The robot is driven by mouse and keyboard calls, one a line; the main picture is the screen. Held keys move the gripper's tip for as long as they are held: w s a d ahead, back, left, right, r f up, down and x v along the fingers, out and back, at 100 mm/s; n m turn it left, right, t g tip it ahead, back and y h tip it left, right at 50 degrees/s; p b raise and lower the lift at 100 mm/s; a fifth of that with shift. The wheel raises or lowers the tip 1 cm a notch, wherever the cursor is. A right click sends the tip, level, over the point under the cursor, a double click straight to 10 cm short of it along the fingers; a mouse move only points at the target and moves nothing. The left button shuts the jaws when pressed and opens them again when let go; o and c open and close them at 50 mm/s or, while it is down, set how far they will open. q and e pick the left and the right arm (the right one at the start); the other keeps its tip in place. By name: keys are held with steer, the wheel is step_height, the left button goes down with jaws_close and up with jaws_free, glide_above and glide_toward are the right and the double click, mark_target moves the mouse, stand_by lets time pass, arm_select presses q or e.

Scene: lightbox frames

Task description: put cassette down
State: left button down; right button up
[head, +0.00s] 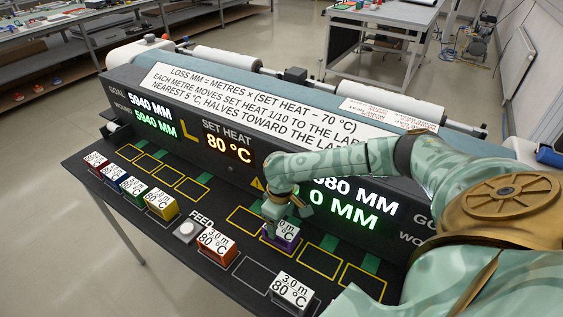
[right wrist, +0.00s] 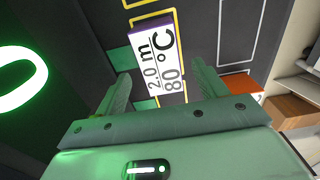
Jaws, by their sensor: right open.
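A purple cassette (head: 286,242) with a white label stands in a yellow-outlined slot on the right half of the black panel. In the right wrist view the cassette (right wrist: 158,62) reads 2.0 m, 80 °C. My right gripper (head: 284,214) is just over it. In the wrist view the fingers of the right gripper (right wrist: 160,85) are spread, one on each side of the cassette's near end, with visible gaps. Part of the label is hidden by the gripper in the head view. My left gripper is not in view.
Orange (head: 217,246) and black (head: 291,292) cassettes stand along the front edge, both marked 3.0 m, 80 °C. Several coloured cassettes, including a yellow one (head: 161,205), stand at the left. Yellow-outlined slots beside the purple cassette are empty. A FEED button (head: 186,230) sits mid-panel.

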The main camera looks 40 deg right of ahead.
mark_target(281, 228)
step_height(281, 228, up, 6)
steer(key=p, duration=0.1)
steer(key=shift+r, duration=0.15)
